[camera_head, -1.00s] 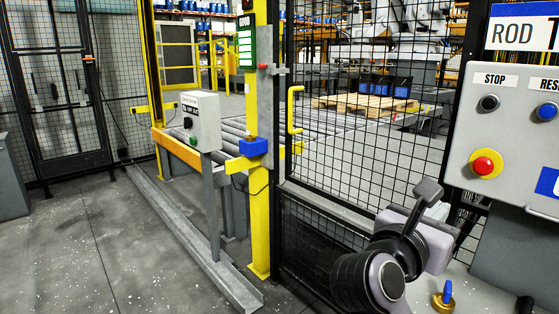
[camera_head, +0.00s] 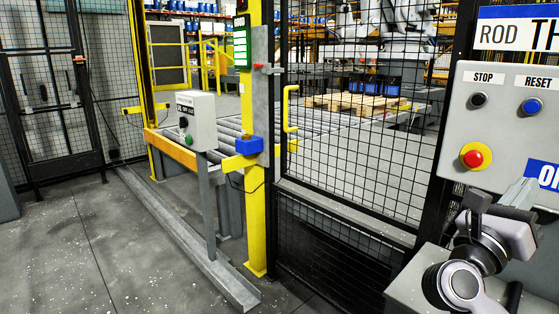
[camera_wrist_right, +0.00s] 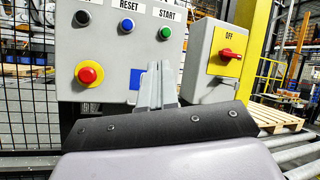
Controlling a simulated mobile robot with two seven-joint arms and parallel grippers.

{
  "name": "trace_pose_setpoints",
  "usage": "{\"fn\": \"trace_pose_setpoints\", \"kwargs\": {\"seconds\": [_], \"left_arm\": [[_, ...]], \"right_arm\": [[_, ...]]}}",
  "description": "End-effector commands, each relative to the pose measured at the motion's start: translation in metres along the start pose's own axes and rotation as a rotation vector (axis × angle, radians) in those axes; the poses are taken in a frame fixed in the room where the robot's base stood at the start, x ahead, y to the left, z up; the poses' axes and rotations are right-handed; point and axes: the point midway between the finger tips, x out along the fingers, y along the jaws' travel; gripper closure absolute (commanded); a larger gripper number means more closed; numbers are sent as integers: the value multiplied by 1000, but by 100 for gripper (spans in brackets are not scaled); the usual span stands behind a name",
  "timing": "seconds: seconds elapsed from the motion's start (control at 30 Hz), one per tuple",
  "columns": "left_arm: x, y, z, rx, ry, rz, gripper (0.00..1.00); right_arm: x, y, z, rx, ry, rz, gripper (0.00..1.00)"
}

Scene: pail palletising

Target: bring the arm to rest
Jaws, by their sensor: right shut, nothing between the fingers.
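My right gripper (camera_head: 522,192) is at the lower right of the head view, in front of the grey control panel (camera_head: 515,122). Its fingers are together with nothing between them. In the right wrist view the shut fingers (camera_wrist_right: 157,85) point up in front of the panel, which has a red button on yellow (camera_wrist_right: 89,74) and black, blue and green buttons. The fingers overlap the panel in the picture; I cannot tell whether they touch it. My left gripper is not in view.
A black mesh fence (camera_head: 360,150) stands left of the panel, with a yellow post (camera_head: 256,200) and a roller conveyor beyond. A grey button box (camera_head: 197,122) stands on a post by the conveyor. A grey box with a red switch (camera_wrist_right: 233,55) shows in the wrist view. The floor at left is clear.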

Motion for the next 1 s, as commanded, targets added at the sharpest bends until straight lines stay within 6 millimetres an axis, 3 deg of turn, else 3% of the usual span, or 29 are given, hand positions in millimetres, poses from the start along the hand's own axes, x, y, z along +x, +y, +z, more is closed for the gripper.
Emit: {"fn": "trace_pose_setpoints", "kwargs": {"seconds": [0.1,0.37,0.5,0.7,0.87,1.0], "left_arm": [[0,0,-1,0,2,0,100],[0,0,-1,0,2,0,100],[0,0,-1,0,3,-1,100],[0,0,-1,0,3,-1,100],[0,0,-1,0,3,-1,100],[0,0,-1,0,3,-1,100]], "right_arm": [[20,-18,0,-64,-74,-53,100],[-15,44,-77,229,77,288,100],[-50,72,-131,449,262,463,100],[-120,94,-210,815,657,609,100],[-183,91,-264,1109,1038,582,100],[-237,76,-302,1360,1387,437,100]]}}
